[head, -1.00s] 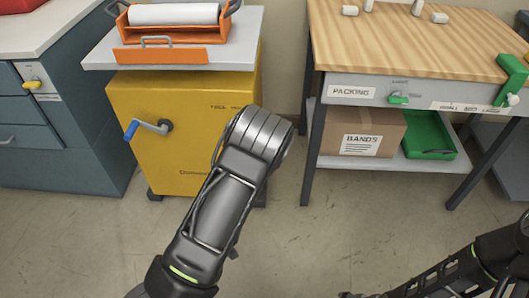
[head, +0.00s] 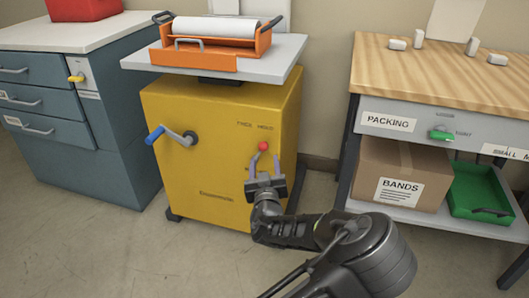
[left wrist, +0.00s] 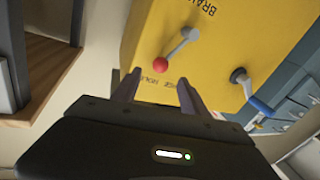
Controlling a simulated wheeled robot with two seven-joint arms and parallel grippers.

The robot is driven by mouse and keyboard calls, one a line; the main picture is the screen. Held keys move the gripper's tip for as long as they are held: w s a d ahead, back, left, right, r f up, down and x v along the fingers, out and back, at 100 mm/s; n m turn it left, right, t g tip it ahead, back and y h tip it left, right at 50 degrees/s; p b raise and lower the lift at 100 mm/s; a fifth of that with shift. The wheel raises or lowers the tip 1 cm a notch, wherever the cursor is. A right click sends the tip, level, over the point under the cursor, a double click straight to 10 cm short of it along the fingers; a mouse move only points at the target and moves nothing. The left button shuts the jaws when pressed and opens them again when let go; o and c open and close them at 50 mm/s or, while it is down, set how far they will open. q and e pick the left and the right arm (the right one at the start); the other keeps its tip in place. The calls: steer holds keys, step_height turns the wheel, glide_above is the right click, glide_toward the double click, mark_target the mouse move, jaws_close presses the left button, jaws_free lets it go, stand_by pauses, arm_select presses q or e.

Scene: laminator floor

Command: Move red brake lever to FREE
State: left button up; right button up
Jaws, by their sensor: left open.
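The red brake lever (head: 263,146) is on the front of the yellow cabinet (head: 210,130). Its red knob sits under the printed word HOLD, with FREE to the left. My left gripper (head: 265,178) is open and empty just below the knob in the head view, jaws pointing at the panel. In the left wrist view the knob (left wrist: 160,65) and its grey shaft show beyond and between the two fingertips (left wrist: 158,82); I see no contact. My right gripper is out of view.
A blue-handled crank (head: 175,136) sticks out left of the lever. An orange roller unit (head: 210,45) stands on the grey top. The packing bench (head: 440,75) is to the right, blue drawers (head: 60,120) to the left. The floor in front is clear.

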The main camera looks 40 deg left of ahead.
mark_target(263, 149)
arm_select(q)
steer(key=b+x, duration=0.1)
steer(key=x, duration=0.5)
steer(key=shift+f+b, duration=0.15)
steer(key=shift+b, duration=0.25)
steer(key=shift+w+a, duration=0.35)
steer(key=shift+w, duration=0.15)
jaws_close()
stand_by(0.6)
